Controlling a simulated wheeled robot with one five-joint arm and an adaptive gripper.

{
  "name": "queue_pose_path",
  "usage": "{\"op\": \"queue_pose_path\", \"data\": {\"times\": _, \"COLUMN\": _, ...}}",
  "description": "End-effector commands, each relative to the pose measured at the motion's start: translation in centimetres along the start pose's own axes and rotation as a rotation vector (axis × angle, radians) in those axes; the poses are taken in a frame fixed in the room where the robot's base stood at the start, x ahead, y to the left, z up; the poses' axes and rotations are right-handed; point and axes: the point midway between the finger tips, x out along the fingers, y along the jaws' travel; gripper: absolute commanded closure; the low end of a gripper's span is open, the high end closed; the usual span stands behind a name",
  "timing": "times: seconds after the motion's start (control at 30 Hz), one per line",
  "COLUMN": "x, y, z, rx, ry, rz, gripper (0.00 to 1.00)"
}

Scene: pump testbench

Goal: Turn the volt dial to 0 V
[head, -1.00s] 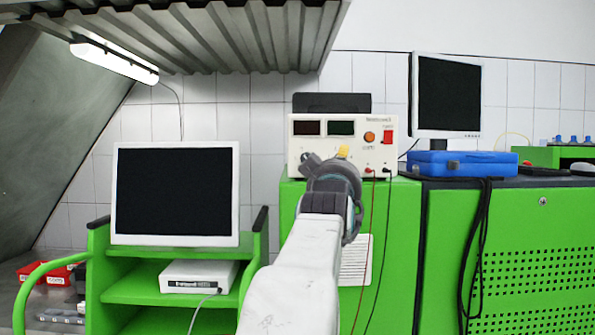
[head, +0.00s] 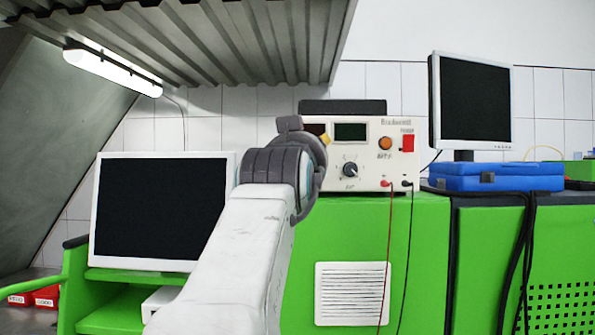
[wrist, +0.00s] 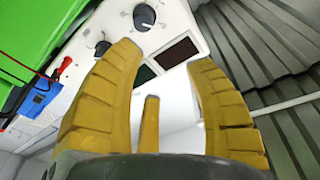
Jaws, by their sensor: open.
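A cream power supply (head: 400,165) stands on the green cabinet in the head view. One black dial (head: 350,169) with a white pointer shows on its front, below the dark green display (head: 350,131). In the wrist view two black dials show, one near the left fingertip (wrist: 102,48) and one higher up (wrist: 144,15). I cannot read which is the volt dial, nor its setting. My gripper (wrist: 165,58) is open and empty, its yellow fingers in front of the panel, apart from both dials. In the head view my wrist hides most of the fingers and the panel's left part.
The panel also has an orange knob (head: 385,143), a red switch (head: 408,143), and red and black leads hanging down the cabinet (head: 420,250). A white monitor (head: 160,210) stands left, a blue case (head: 495,177) right. A corrugated hood (head: 200,40) hangs above.

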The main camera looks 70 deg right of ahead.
Motion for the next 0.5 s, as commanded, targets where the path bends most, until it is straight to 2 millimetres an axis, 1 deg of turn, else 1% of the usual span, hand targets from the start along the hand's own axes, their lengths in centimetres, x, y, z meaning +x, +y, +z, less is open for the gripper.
{"op": "queue_pose_path", "data": {"times": 0.1, "x": -0.2, "y": 0.3, "z": 0.7, "rx": 0.139, "ry": -0.037, "rz": 0.018, "gripper": 0.52}}
{"op": "queue_pose_path", "data": {"times": 0.3, "x": -0.3, "y": 0.9, "z": 2.3, "rx": 0.364, "ry": -0.097, "rz": 0.063, "gripper": 0.52}}
{"op": "queue_pose_path", "data": {"times": 0.5, "x": -0.3, "y": 1.1, "z": 2.7, "rx": 0.501, "ry": -0.108, "rz": 0.081, "gripper": 0.52}}
